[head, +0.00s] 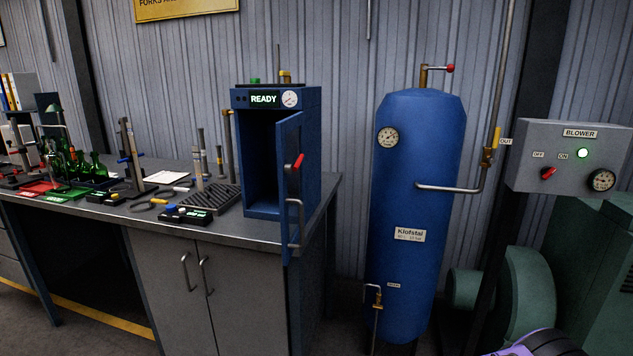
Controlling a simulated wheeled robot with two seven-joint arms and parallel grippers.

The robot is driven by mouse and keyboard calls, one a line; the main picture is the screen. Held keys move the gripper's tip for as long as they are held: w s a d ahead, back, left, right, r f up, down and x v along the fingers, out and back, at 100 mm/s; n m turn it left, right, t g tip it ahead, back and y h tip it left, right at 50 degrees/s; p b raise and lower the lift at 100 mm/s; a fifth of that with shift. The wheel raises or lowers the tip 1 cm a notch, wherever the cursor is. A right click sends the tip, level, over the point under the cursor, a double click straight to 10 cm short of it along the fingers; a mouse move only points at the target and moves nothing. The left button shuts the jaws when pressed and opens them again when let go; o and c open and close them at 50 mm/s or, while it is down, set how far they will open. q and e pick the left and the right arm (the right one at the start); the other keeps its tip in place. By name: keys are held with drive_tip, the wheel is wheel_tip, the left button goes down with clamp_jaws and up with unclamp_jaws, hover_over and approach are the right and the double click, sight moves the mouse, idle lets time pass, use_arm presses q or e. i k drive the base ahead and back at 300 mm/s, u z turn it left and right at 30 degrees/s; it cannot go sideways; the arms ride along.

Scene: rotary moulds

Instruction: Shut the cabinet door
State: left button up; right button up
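The blue cabinet (312,160) stands at the right end of the workbench, with a lit READY display (264,99) and a round gauge on its top front. Its door (283,205) stands open, swung out toward me from the right side of the opening, so the dark interior shows on the left. The door carries a red lever (298,162) and a metal bar handle (296,222). Neither of my grippers can be made out. A purple part shows at the bottom right edge.
The bench top (225,224) holds green bottles (98,165), hand tools and a ribbed dark block (215,197) left of the cabinet. A blue tank (415,190) stands right of the bench. A blower control box (570,160) and green machine (525,290) stand further right.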

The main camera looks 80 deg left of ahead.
sight(289, 124)
drive_tip(key=u, duration=2.8)
drive_tip(key=i, duration=0.5)
drive_tip(key=u, duration=0.9)
drive_tip(key=k, duration=0.3)
drive_tip(key=z, duration=0.2)
